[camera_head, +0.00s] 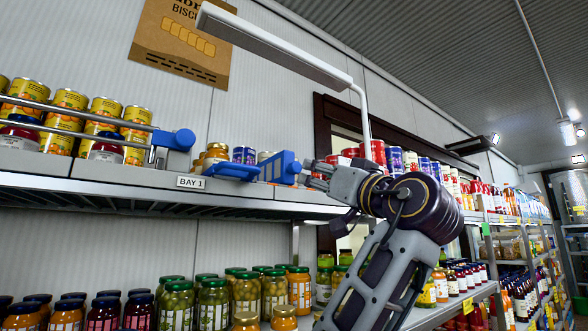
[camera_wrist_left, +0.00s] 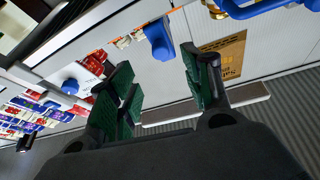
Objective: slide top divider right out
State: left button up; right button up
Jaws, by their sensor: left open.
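The right blue divider (camera_head: 281,167) stands at the front edge of the top shelf (camera_head: 240,203), just left of my left gripper. It is upright, with a flat blue piece (camera_head: 232,172) beside it on the left. My left gripper (camera_head: 310,174) is open and close to the divider; whether they touch is unclear. In the left wrist view my green-padded fingers (camera_wrist_left: 163,72) are spread wide, and a blue divider end (camera_wrist_left: 159,39) shows beyond the gap between them. Nothing is held. My right gripper is not in view.
Another blue end piece (camera_head: 174,140) with metal rails (camera_head: 70,117) fronts the yellow cans (camera_head: 65,120) at left. Small jars and cans stand behind the divider. A white lamp arm (camera_head: 275,47) hangs above. Jars (camera_head: 178,302) fill the lower shelf. Air before the shelf is clear.

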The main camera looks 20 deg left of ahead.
aim_at(297, 169)
pick_arm(q)
jog(key=p+x, duration=0.1)
jog(key=x, duration=0.4)
jog(key=shift+a+r, duration=0.1)
jog(key=shift+a, duration=0.05)
jog(key=p+x, duration=0.1)
jog(key=x, duration=0.4)
jog(key=shift+w+r+p, duration=0.1)
jog(key=shift+w+p, duration=0.1)
jog(key=shift+p, duration=0.2)
jog(key=shift+w+a+r, duration=0.2)
jog(key=shift+w+a, duration=0.25)
jog(key=shift+a, duration=0.1)
jog(key=shift+w+a+r, duration=0.1)
jog(key=shift+w+a, duration=0.05)
jog(key=shift+w, duration=0.05)
grip_shut()
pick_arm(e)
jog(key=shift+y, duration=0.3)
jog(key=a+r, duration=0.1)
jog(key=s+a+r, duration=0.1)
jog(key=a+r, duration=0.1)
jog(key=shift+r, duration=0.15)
